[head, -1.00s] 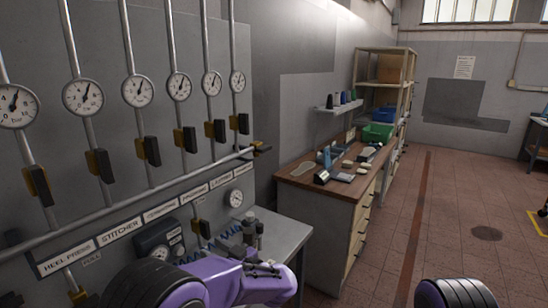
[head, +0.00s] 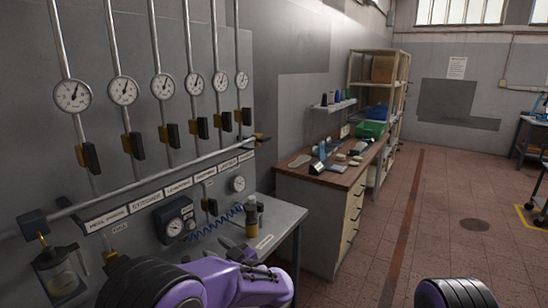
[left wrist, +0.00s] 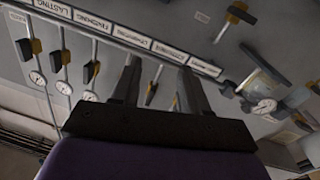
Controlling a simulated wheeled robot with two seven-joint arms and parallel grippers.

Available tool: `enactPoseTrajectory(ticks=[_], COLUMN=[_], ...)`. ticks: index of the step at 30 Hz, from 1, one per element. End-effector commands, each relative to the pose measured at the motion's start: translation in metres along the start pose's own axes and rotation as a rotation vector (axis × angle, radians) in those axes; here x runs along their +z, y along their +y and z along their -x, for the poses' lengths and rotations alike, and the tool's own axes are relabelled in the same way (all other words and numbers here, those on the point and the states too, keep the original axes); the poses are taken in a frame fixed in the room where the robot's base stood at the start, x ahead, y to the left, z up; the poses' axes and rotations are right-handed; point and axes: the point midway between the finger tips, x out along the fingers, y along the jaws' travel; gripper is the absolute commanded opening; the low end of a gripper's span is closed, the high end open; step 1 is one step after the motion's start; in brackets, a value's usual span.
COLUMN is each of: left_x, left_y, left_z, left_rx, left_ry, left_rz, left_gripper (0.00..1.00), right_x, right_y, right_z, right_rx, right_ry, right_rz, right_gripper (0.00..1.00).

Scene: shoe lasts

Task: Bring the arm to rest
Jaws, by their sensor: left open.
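My left arm, purple with black bands, comes in at the bottom of the head view. Its gripper (head: 252,266) is low in front of the small grey bench and partly hidden by the arm. In the left wrist view the two dark fingers (left wrist: 160,72) stand apart with nothing between them. Past them are the wall panel's gauges and labels, seen tilted. A purple and black part of my body (head: 456,292) shows at the bottom right. No right gripper is visible.
A grey wall panel with gauges (head: 123,91), pipes and valves stands at left.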

Motion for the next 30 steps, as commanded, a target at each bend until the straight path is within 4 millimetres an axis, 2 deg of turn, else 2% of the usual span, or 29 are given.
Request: enactPoseTrajectory(ticks=[5, 6, 11, 14, 17, 21, 23, 26, 27, 30], left_x=[0.024, 0.036, 0.094, 0.133, 0.176, 0.234, 0.254, 0.284, 0.293, 0.307], left_y=[-0.005, -0.01, -0.049, -0.083, -0.128, -0.209, -0.247, -0.317, -0.347, -0.417], left_z=[0.001, 0.0, -0.001, 0.002, 0.01, 0.033, 0.046, 0.076, 0.09, 0.126], left_rx=[0.142, 0.181, 0.307, 0.353, 0.381, 0.378, 0.362, 0.312, 0.286, 0.217], left_ry=[-0.018, -0.034, -0.146, -0.242, -0.365, -0.576, -0.671, -0.838, -0.907, -1.061], left_rz=[0.042, 0.043, 0.019, -0.01, -0.049, -0.118, -0.149, -0.209, -0.237, -0.312], left_gripper=[0.45, 0.45, 0.45, 0.45, 0.45, 0.45, 0.45, 0.45, 0.45, 0.45], right_x=[0.0, 0.001, 0.005, 0.007, 0.01, 0.016, 0.018, 0.023, 0.025, 0.03], right_y=[0.0, 0.0, -0.001, -0.002, -0.002, -0.003, -0.004, -0.005, -0.005, -0.006], right_z=[-0.001, -0.002, -0.011, -0.017, -0.025, -0.038, -0.044, -0.055, -0.061, -0.073], right_rx=[0.0, 0.0, 0.0, 0.0, 0.0, 0.0, 0.0, 0.0, 0.0, 0.0], right_ry=[0.0, 0.0, 0.0, 0.0, 0.0, 0.0, 0.0, 0.0, 0.0, 0.0], right_rz=[0.0, 0.0, 0.0, 0.0, 0.0, 0.0, 0.0, 0.0, 0.0, 0.0], right_gripper=[0.43, 0.43, 0.43, 0.43, 0.43, 0.43, 0.43, 0.43, 0.43, 0.43])
